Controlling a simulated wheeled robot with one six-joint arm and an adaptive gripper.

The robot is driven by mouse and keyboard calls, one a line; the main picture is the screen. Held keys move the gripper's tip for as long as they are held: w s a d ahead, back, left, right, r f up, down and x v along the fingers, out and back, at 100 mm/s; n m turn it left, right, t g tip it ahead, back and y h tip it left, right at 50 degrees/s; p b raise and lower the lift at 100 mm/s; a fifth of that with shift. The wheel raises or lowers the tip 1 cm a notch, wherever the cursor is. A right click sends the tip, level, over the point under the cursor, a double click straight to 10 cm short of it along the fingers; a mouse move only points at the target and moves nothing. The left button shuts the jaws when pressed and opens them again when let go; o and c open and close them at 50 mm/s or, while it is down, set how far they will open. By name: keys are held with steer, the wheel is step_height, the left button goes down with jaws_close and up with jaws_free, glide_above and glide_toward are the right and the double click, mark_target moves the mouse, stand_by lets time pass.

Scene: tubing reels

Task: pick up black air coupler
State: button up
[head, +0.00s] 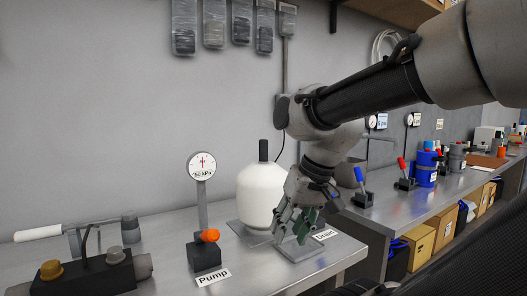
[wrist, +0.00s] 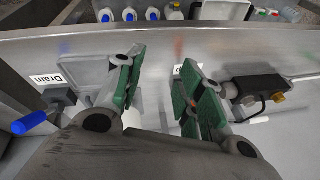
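No part is labelled as an air coupler. The likeliest match is a black block (head: 95,272) with a lever and tan and grey caps, at the front left of the bench in the head view. My gripper (head: 301,226) hangs low over the bench near the Drain label, well right of the block. In the wrist view its green-padded fingers (wrist: 163,80) are apart, with nothing between them.
A white bottle (head: 259,197) with a black neck stands left of my gripper. A gauge post (head: 202,190) and orange-handled valve (head: 208,237) stand between gripper and block. A blue-handled valve (head: 362,190) is at right.

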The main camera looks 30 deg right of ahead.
mark_target(267, 145)
steer(key=shift+o, duration=0.6)
steer(key=w+a+m+t+y, duration=0.1)
steer(key=w+a+m+y, duration=0.2)
steer(key=m, duration=0.5)
steer(key=w+y, duration=0.1)
steer(key=w, duration=0.1)
steer(key=shift+w+a+r, duration=0.2)
steer(key=shift+w+a, duration=0.05)
steer(key=shift+w, duration=0.05)
steer(key=w+d+r+m+t+y, duration=0.1)
steer(key=w+d+r+m+t, duration=0.25)
steer(key=w+m, duration=0.35)
steer(key=w+d+r+m+t+y, duration=0.1)
steer(key=w+d+r+m+t, duration=0.25)
steer(key=w+m, duration=0.35)
steer(key=w+d+r+m+t+h, duration=0.1)
steer(key=w+d+m+t, duration=0.1)
steer(key=d, duration=0.2)
steer(key=w+d+r+m+t+h, duration=0.1)
steer(key=w+d+r+m+t, duration=0.1)
steer(key=d+m, duration=0.1)
steer(key=w+d+r+m+t+h, duration=0.1)
steer(key=w+d+m, duration=0.1)
steer(key=d, duration=0.3)
steer(key=shift+w+d+r+m+t, duration=0.1)
steer(key=shift+w+r+m+t, duration=0.1)
steer(key=shift+w+m+t, duration=0.25)
steer(key=x, duration=0.7)
steer(key=shift+w+d, duration=0.15)
steer(key=shift+w, duration=0.15)
